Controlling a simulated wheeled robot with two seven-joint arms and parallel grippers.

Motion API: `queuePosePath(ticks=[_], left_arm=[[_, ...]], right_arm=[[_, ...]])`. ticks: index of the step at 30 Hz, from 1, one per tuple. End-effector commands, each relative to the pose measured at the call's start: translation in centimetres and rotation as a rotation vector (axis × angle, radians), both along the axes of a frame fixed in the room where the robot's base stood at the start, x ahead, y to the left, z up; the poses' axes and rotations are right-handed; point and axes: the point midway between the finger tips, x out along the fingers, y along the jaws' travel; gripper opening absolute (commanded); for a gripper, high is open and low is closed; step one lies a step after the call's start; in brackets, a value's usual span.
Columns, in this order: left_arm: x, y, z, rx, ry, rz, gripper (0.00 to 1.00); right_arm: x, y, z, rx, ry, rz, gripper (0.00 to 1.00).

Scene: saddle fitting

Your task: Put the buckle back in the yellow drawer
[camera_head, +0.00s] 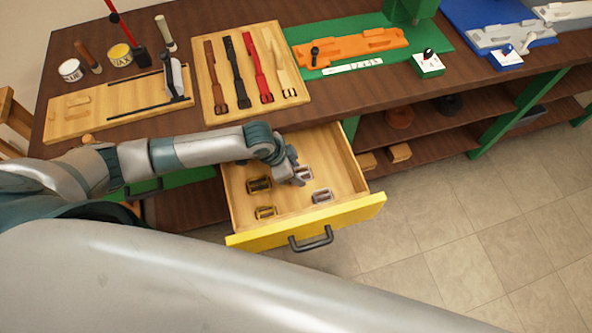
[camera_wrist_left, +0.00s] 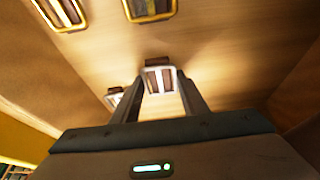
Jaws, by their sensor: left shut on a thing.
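The yellow drawer (camera_head: 347,211) is pulled open under the bench. My left gripper (camera_head: 297,180) reaches down inside it, shut on a silver buckle (camera_head: 304,173). In the left wrist view the held buckle (camera_wrist_left: 158,81) sits between the fingertips (camera_wrist_left: 168,88). Whether it touches the drawer floor cannot be told. Another silver buckle (camera_head: 322,196) lies close by, toward the drawer front. A dark brass buckle (camera_head: 258,184) and a smaller brass buckle (camera_head: 266,212) lie to the left in the drawer. My right gripper is not in view.
On the bench above are a wooden board with several straps (camera_head: 210,107), a cutting board (camera_head: 75,122) and an orange tool on a green mat (camera_head: 440,43). Shelves (camera_head: 440,145) stand right of the drawer. The drawer's right side has bare floor.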

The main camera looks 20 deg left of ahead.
Motion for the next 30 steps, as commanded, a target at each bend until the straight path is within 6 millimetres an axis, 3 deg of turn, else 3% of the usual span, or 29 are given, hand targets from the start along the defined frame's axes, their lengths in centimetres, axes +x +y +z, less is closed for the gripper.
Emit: queuePosePath(ticks=[1, 3, 17, 23, 30], left_arm=[[0.0, 0.0, -0.1, 0.0, 0.0, 0.0, 0.45], [0.0, 0.0, -0.1, 0.0, 0.0, 0.0, 0.59], [0.0, 0.1, 0.5, 0.0, -0.001, 0.0, 0.59], [-0.4, 0.7, 2.3, -0.001, -0.002, -0.001, 0.59], [-1.3, 2.0, 6.0, 0.0, -0.003, -0.001, 0.59]], right_arm=[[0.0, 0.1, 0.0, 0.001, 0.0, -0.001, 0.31], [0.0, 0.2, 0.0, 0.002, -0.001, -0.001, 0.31], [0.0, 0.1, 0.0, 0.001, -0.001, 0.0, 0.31], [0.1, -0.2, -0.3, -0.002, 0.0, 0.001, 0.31], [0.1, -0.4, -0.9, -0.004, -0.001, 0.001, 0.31]])
